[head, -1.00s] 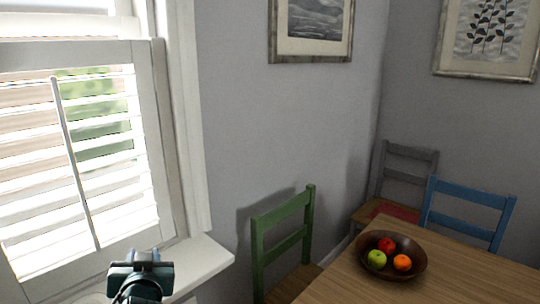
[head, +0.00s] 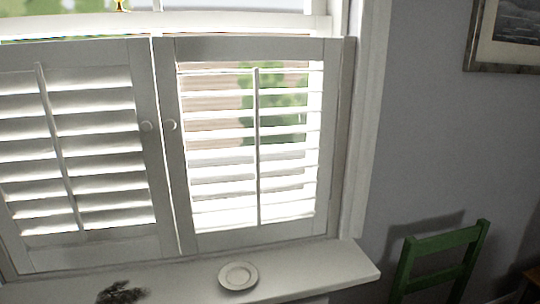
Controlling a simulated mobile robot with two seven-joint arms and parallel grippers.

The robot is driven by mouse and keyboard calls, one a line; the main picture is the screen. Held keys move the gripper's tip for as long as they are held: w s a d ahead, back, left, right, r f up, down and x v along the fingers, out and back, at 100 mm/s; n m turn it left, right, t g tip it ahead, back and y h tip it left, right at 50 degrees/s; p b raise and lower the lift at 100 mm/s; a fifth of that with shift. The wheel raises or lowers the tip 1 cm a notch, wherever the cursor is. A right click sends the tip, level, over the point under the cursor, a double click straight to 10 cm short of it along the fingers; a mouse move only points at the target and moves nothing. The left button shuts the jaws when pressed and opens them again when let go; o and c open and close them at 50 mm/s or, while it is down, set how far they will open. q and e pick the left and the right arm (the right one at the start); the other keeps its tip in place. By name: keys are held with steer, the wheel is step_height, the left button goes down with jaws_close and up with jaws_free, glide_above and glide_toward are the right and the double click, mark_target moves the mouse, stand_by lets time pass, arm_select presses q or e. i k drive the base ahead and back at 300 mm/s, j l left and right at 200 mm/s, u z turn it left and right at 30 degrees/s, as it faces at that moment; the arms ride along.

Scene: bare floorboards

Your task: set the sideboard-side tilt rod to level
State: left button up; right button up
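Two white shutter panels stand side by side in the window, each with a vertical tilt rod. The left panel's tilt rod (head: 56,140) leans slightly in the picture, and its slats (head: 100,150) are tilted, showing broad grey faces with little view between them. The right panel's tilt rod (head: 258,150) runs upright down the middle of its slats (head: 215,158). Those slats look thin and open, with brick and greenery showing through. No sideboard is in view, so I cannot tell which rod is on its side. Neither of my grippers is in view.
The white sill (head: 320,268) runs below the panels and holds a small white plate (head: 238,276). A dark, ragged shape (head: 120,292) at the lower left is unclear. Two round knobs (head: 171,125) sit at the panels' meeting edges. A green chair (head: 440,245) stands at the right.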

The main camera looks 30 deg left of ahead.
mark_target(37, 65)
steer(key=i+j+u, duration=0.15)
steer(key=u, duration=0.3)
steer(key=i+j+u, duration=0.15)
steer(key=u, duration=1.75)
steer(key=i+l, duration=0.05)
